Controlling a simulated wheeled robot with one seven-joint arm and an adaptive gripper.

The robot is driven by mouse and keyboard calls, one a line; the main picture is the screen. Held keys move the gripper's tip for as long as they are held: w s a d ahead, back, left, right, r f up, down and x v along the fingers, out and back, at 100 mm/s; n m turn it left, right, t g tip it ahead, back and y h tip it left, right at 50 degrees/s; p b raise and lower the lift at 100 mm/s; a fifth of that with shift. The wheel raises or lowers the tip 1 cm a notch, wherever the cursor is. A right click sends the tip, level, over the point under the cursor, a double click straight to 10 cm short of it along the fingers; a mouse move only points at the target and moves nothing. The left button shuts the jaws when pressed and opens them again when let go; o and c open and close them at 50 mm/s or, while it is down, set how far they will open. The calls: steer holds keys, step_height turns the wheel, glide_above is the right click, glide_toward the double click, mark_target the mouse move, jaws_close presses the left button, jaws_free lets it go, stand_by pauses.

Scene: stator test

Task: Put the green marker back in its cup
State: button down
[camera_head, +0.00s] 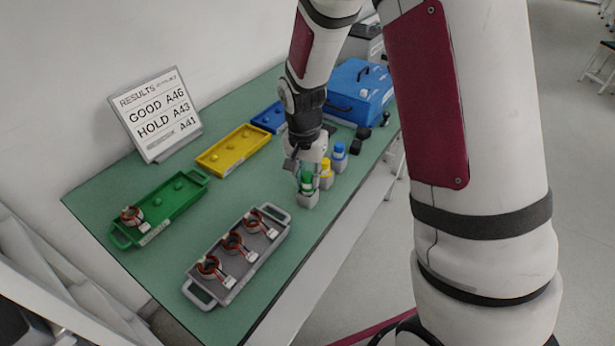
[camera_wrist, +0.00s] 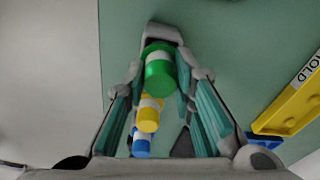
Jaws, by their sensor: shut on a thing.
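The green marker (camera_head: 307,184) is upright between the fingers of my gripper (camera_head: 308,178), which is shut on it. Its green end also shows in the wrist view (camera_wrist: 159,74), with a white band beyond it. The grey cup (camera_head: 308,200) stands on the green table directly under the marker, and its rim shows in the wrist view (camera_wrist: 162,32). The marker's lower end is at or in the cup; I cannot tell how deep it sits. My fingers partly hide the marker in the head view.
Close behind are a yellow marker (camera_head: 326,166) and a blue marker (camera_head: 339,152) in their own cups. A grey tray (camera_head: 199,292) with stators, a green tray (camera_head: 120,239) and a yellow tray (camera_head: 205,162) lie left. A blue case (camera_head: 357,92) stands behind.

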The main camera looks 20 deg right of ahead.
steer(key=shift+f, duration=0.35)
steer(key=shift+f, duration=0.2)
steer(key=shift+f, duration=0.2)
steer(key=c, duration=1.3)
jaws_free()
steer(key=shift+c, duration=0.2)
